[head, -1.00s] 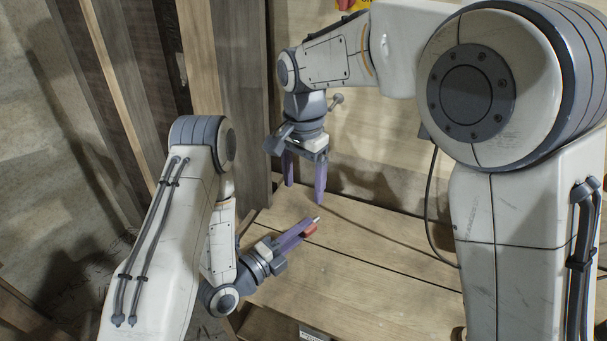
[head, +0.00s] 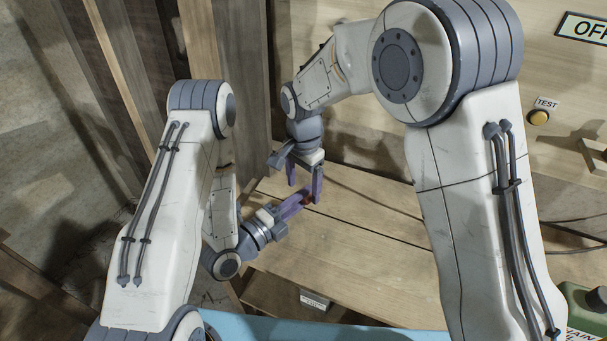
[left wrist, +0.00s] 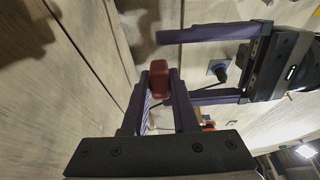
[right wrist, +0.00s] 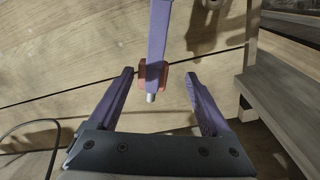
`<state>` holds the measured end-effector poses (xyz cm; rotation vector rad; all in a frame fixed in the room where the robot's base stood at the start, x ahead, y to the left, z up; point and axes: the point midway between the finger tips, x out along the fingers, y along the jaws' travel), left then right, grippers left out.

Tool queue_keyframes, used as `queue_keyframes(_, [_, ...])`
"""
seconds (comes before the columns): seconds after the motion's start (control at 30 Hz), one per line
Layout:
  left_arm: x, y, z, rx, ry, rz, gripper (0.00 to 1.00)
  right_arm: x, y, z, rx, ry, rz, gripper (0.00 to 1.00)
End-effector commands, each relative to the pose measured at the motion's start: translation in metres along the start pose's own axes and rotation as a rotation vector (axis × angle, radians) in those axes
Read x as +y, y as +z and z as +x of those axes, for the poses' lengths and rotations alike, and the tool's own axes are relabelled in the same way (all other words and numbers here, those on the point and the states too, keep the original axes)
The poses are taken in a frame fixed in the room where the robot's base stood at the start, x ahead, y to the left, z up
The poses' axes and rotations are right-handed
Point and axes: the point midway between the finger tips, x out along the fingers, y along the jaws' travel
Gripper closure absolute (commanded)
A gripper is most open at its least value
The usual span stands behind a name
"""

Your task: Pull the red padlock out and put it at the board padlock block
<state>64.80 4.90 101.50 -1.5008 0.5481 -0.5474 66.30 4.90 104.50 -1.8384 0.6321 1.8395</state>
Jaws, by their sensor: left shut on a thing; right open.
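The small red padlock (head: 308,199) is in the fingertips of my left gripper (head: 300,204), above the wooden bench top. In the left wrist view the red padlock (left wrist: 159,78) sits between the left fingers. My right gripper (head: 304,191) is open and close above it. In the right wrist view the padlock (right wrist: 143,76) and a left finger lie between the open right fingers (right wrist: 160,76), apart from both, with the padlock's pale metal end (right wrist: 150,97) pointing toward the right wrist camera. I cannot pick out the board padlock block with certainty.
The wooden bench top (head: 370,220) is mostly clear. A back board carries an OFF sign (head: 585,27), a TEST button (head: 540,118) and a wooden bracket (head: 594,155). A green box (head: 585,305) stands at lower right. Upright timbers (head: 215,60) are close on the left.

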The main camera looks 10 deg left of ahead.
Motion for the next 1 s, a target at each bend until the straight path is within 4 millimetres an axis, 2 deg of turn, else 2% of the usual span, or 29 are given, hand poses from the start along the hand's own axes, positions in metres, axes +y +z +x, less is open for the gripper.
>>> queue_keyframes(0.3, [-0.0002,0.0000,0.0000,0.000,-0.001,0.000,1.00,0.0002,0.0001,0.0024,0.000,0.000,0.000,0.18])
queue_keyframes(0.37, [-0.0002,0.0001,0.0000,0.000,-0.001,0.000,1.00,0.0002,0.0001,0.0023,0.000,0.000,0.000,0.40])
queue_keyframes(0.5, [-0.0004,-0.0009,0.0001,0.003,-0.001,-0.001,1.00,-0.0007,0.0001,0.0020,0.000,-0.003,0.000,0.94])
queue_keyframes(0.53, [-0.0005,-0.0012,0.0002,0.004,-0.001,-0.001,1.00,-0.0011,0.0002,0.0019,0.001,-0.004,0.000,1.00])
queue_keyframes(0.6, [-0.0006,-0.0020,0.0002,0.007,-0.002,-0.002,1.00,-0.0020,0.0002,0.0016,0.001,-0.007,0.000,1.00])
queue_keyframes(0.63, [-0.0007,-0.0023,0.0002,0.008,-0.002,-0.003,0.65,-0.0025,0.0001,0.0012,0.002,-0.009,0.000,1.00])
queue_keyframes(0.7, [-0.0007,-0.0022,0.0002,0.007,-0.002,-0.003,0.39,-0.0025,0.0002,0.0012,0.001,-0.008,-0.001,1.00])
queue_keyframes(1.0, [-0.0015,-0.0017,0.0003,0.006,-0.005,-0.002,0.38,-0.0016,0.0003,0.0022,0.001,-0.005,-0.001,1.00])
